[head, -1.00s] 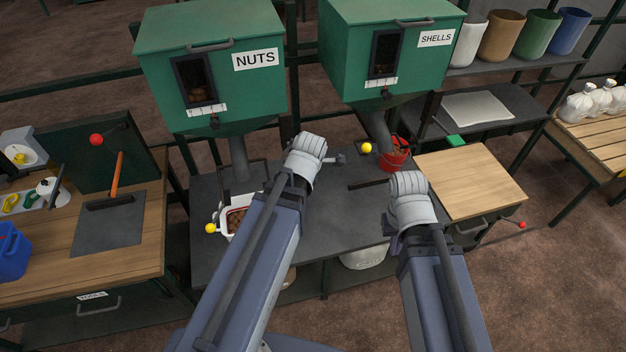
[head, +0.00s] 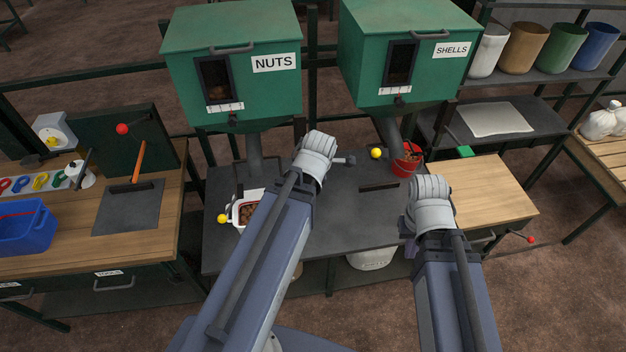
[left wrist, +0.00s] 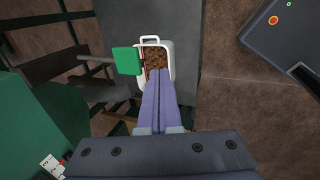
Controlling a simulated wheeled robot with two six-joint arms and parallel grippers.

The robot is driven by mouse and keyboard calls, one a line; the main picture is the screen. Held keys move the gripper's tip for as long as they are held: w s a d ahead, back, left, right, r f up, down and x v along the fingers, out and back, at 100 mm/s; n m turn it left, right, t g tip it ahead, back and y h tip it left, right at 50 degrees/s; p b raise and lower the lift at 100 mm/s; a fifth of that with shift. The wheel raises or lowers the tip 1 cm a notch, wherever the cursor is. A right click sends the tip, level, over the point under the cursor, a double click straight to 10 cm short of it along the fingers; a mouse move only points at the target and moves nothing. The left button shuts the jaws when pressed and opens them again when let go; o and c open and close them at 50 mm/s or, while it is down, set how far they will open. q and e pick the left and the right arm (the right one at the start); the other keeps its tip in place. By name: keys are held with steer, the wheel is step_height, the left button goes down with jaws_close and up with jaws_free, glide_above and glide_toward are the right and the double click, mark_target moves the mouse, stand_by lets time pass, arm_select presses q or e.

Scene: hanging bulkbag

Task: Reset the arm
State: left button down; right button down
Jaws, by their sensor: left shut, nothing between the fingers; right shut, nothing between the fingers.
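My left arm crosses the head view, with its wrist (head: 318,158) above the dark bench; its fingers are hidden there. In the left wrist view my left gripper (left wrist: 159,92) is shut and empty, its two fingers together in front of a white container of nuts (left wrist: 166,43). Whether they touch it I cannot tell. The same white container (head: 240,211) sits under the NUTS hopper (head: 232,65). My right gripper (head: 408,230) is mostly hidden behind its own wrist (head: 432,205), in front of the wooden board; it is shut and empty.
The SHELLS hopper (head: 408,55) has a red bucket (head: 405,165) below it. A yellow-knobbed lever (head: 376,153) is near the bucket. A blue bin (head: 25,230) and a hammer (head: 138,165) are at left. The wooden board (head: 490,195) at right is clear.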

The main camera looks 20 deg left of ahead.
stand_by(0.4)
arm_select(q)
steer(key=s+d+f+m+g+b, duration=0.1)
steer(key=s+d+f+m+b, duration=0.2)
steer(key=d+m, duration=0.3)
steer(key=s+d+f+m+g+b, duration=0.1)
steer(key=s+d+f+m+b, duration=0.2)
steer(key=m, duration=1)
steer(key=s+d+f+m+g+h+b, duration=0.1)
steer(key=s+d+f+m+b, duration=0.3)
steer(key=d+m, duration=0.5)
steer(key=shift+f+g, duration=0.4)
steer(key=shift+f, duration=0.5)
steer(key=shift+a, duration=0.15)
